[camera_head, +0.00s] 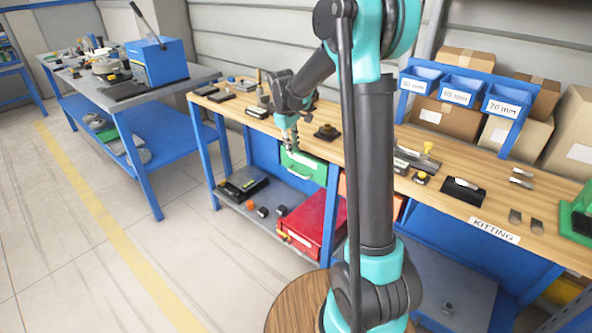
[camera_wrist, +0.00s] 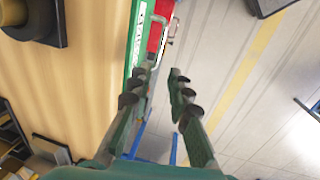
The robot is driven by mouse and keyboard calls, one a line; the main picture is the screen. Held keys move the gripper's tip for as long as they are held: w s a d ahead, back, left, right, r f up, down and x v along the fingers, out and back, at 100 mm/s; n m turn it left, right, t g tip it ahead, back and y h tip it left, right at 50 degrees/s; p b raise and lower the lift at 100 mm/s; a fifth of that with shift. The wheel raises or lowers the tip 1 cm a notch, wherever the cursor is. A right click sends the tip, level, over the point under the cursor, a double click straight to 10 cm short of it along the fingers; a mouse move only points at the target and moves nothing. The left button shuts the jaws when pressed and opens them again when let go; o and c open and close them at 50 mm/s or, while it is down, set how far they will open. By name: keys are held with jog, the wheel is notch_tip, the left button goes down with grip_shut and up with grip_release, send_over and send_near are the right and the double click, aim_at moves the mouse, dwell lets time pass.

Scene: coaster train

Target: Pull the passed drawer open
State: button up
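The green drawer (camera_head: 303,164) hangs under the front edge of the wooden workbench, with a pale handle on its front. It looks shut, though its depth is hard to judge. In the wrist view a green front with a white label (camera_wrist: 139,38) runs beside the bench edge. I take it for the passed drawer; the label is too small to read. My gripper (camera_head: 290,141) is just in front of the bench edge, above and left of the drawer's middle. In the wrist view my gripper (camera_wrist: 164,72) is open and empty, its fingers apart. Whether it touches the handle cannot be told.
A red box (camera_head: 312,225) sits on the shelf below. An orange-red front (camera_head: 400,207) shows partly behind my arm. Small parts and tools lie on the workbench top (camera_head: 385,152). The floor (camera_head: 185,245) in front and left is clear, up to another bench (camera_head: 192,80).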

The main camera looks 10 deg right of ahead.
aim_at(296, 174)
jog(key=f, duration=0.4)
jog(key=w+d+f, duration=0.1)
jog(key=f, duration=0.6)
jog(key=shift+w+d+f, duration=0.25)
jog(key=shift+d+f, duration=0.1)
jog(key=shift+f, duration=0.05)
jog(key=shift+c, duration=0.3)
grip_shut()
